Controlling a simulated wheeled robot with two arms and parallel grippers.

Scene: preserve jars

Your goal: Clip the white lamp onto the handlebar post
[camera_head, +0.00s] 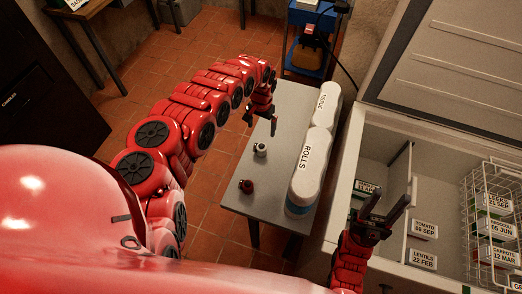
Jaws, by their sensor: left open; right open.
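A small white item (260,149) with a dark part stands on the grey table; it may be the lamp, but it is too small to be sure. A similar small dark red item (246,186) stands nearer to me on the same table. I cannot make out a handlebar post. My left gripper (261,121) is open and empty, pointing down above the table's left part, just beyond the white item. My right gripper (390,199) is open and empty over the front edge of the open chest at the right, away from both small items.
The grey table (276,207) carries long white covered rolls (312,160) along its right side. The open chest (346,190) at right holds labelled boxes (423,230) and a wire basket (488,213). A blue stand (306,59) is behind. Tiled floor (205,215) is clear left of the table.

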